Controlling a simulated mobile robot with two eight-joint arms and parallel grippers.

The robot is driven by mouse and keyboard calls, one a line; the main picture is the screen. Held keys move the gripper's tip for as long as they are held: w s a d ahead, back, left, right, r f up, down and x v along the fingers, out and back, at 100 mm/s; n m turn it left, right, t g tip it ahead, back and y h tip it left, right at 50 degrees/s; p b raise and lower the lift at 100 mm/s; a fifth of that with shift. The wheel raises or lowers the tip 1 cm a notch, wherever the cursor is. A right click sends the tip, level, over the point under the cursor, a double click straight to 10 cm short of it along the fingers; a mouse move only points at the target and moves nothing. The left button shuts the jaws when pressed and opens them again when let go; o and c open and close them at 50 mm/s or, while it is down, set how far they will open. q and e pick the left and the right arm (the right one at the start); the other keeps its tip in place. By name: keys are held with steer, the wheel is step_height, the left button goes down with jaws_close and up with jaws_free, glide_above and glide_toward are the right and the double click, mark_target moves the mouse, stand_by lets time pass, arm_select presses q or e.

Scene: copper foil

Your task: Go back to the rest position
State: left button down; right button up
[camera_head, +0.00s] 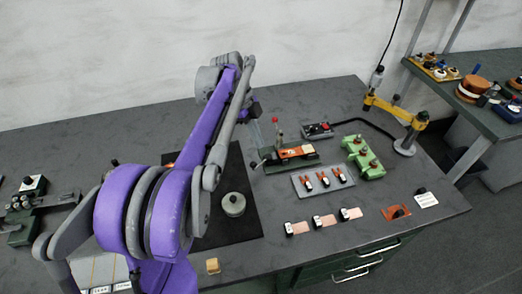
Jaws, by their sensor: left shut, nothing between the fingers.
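My left arm, purple and grey, comes in from the lower left and reaches over the grey workbench (330,100). My left gripper (256,130) is small and partly hidden behind the forearm. It is shut and empty, and in the picture it lies just left of a small press-like fixture (290,153) with an orange plate and a red-tipped part. I cannot tell its height over the bench. My right gripper is not in view.
A grey tray (300,193) with red-and-black pieces, a green block (362,158) and a yellow-armed stand (405,147) are on the right. A grey round weight (233,204) sits on a black mat (248,227). The bench's back middle is clear.

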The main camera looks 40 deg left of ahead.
arm_select(q)
steer(key=shift+v, duration=0.8)
steer(key=shift+s, duration=0.15)
steer(key=s+d+f+n+t+y, duration=0.1)
steer(key=s+d+f+n, duration=0.3)
steer(key=s+d+n, duration=0.1)
steer(key=s+d+f+n+t+y, duration=0.1)
steer(key=s+d+f+n+t, duration=0.1)
steer(key=s+d+n, duration=0.3)
steer(key=s+d+f+n+t+y, duration=0.1)
steer(key=s+d+f+n+y, duration=0.1)
steer(key=s+d+f+n, duration=0.3)
steer(key=shift+s+d+f+n+t, duration=0.15)
steer(key=shift+s+d+n+t, duration=0.05)
steer(key=shift+s+d, duration=0.5)
steer(key=shift+s+d+f+n+t, duration=0.2)
steer(key=shift+s+d, duration=0.3)
steer(key=shift+s, duration=0.25)
